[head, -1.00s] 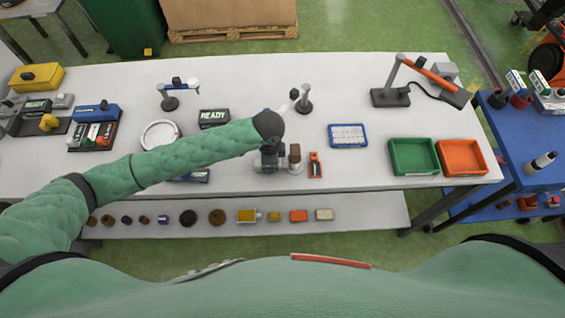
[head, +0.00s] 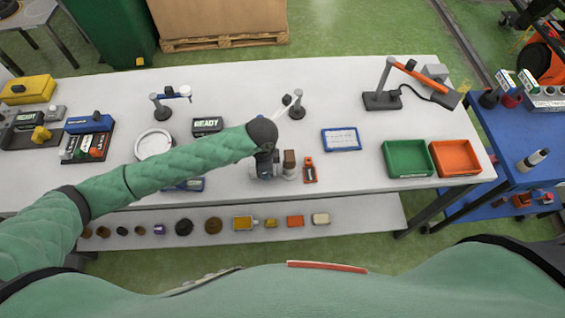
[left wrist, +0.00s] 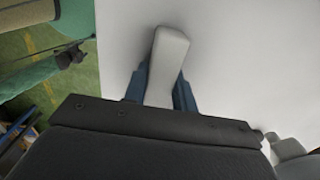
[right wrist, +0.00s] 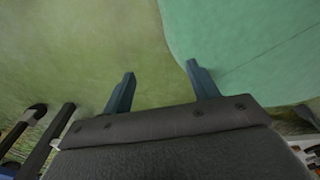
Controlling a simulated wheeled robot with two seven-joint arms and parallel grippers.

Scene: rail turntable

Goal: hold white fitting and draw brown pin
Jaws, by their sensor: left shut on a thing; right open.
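The white fitting (head: 289,173) stands near the front edge of the table, with the brown pin (head: 289,157) upright in its top. My left gripper (head: 270,172) is beside it on its left, partly hidden by my own wrist. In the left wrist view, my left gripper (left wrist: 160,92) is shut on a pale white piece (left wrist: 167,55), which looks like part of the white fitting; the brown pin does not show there. My right gripper (right wrist: 160,85) is open and empty over the green floor, close to my body, and is out of the head view.
An orange-and-black tool (head: 310,168) lies just right of the fitting. A blue-framed panel (head: 341,139), a green bin (head: 408,158) and an orange bin (head: 455,158) are further right. A white ring (head: 154,144) and a READY sign (head: 207,125) are left. A lower shelf holds several parts.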

